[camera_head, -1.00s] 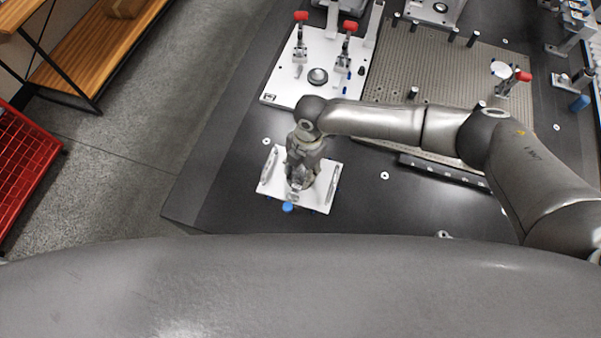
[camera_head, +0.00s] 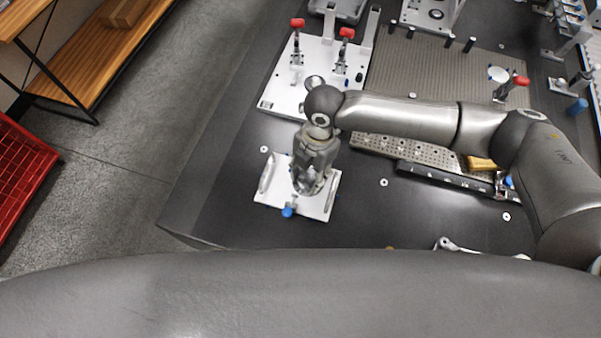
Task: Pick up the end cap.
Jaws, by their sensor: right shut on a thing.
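My right gripper (camera_head: 312,187) points down over the white fixture plate (camera_head: 272,196), which lies on the dark table near its left edge. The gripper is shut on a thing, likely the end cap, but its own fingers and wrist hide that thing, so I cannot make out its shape. The plate has upright handles at its sides and a blue knob (camera_head: 288,212) at its front edge. I cannot tell whether the held thing touches the plate. My left gripper is not in view.
A white clamp plate (camera_head: 283,95) with red-handled clamps (camera_head: 297,24) stands behind the gripper. A perforated metal plate (camera_head: 420,70) and a dark rail (camera_head: 445,180) lie to the right. The front middle of the dark table (camera_head: 370,220) is mostly clear.

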